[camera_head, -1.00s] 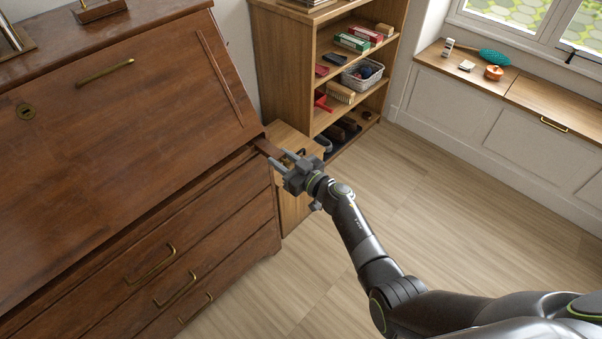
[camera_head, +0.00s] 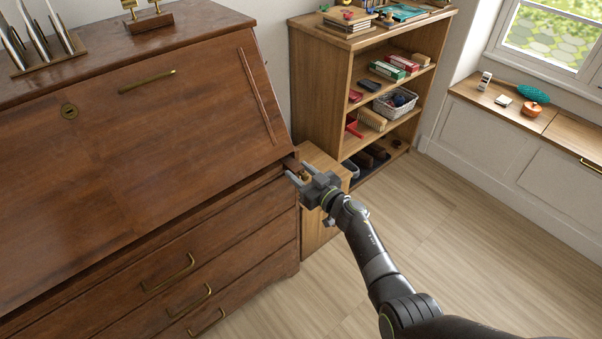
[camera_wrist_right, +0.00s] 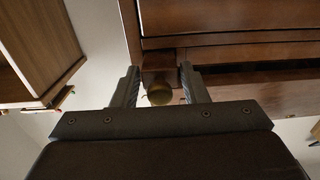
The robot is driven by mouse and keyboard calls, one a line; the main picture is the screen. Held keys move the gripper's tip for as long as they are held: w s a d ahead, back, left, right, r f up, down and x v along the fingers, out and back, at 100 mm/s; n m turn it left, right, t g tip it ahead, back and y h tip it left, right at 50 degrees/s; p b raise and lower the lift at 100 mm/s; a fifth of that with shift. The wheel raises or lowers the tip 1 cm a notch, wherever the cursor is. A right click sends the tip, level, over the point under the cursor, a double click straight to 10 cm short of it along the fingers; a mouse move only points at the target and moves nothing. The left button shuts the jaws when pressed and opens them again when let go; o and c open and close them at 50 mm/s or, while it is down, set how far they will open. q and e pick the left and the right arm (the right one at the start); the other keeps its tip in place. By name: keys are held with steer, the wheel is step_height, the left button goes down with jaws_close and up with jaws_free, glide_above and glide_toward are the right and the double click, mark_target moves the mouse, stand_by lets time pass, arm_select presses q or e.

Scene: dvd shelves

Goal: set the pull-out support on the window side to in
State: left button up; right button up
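The wooden pull-out support (camera_head: 291,163) on the window side is at the right front corner of the brown desk (camera_head: 130,130), just below the slanted lid. Only a short part of it shows beyond the desk front. In the right wrist view, the end of the support (camera_wrist_right: 158,62) and its round brass knob (camera_wrist_right: 159,94) lie between my right gripper's fingers. My right gripper (camera_head: 296,174) is open, with one finger on each side and a small gap to the support; it also shows in the right wrist view (camera_wrist_right: 159,85). My left gripper is not in view.
A small wooden cabinet (camera_head: 318,232) stands right beside the desk, behind my right gripper. A bookshelf (camera_head: 306,95) with boxes and a basket (camera_head: 396,102) is farther back. A window bench (camera_head: 500,150) is on the right. The floor (camera_head: 430,250) between is clear.

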steer(key=shift+s+d, duration=0.15)
steer(key=shift+s, duration=0.05)
steer(key=p+v, duration=0.3)
steer(key=v, duration=0.2)
steer(key=shift+s+d+r, duration=0.2)
steer(key=shift+s+d, duration=0.05)
steer(key=shift+s, duration=0.05)
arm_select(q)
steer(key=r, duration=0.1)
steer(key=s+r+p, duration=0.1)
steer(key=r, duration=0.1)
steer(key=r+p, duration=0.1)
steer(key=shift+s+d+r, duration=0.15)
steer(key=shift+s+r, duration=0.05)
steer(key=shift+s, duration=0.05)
arm_select(e)
steer(key=v, duration=1.1)
steer(key=shift+f, duration=0.25)
steer(key=shift+s, duration=0.1)
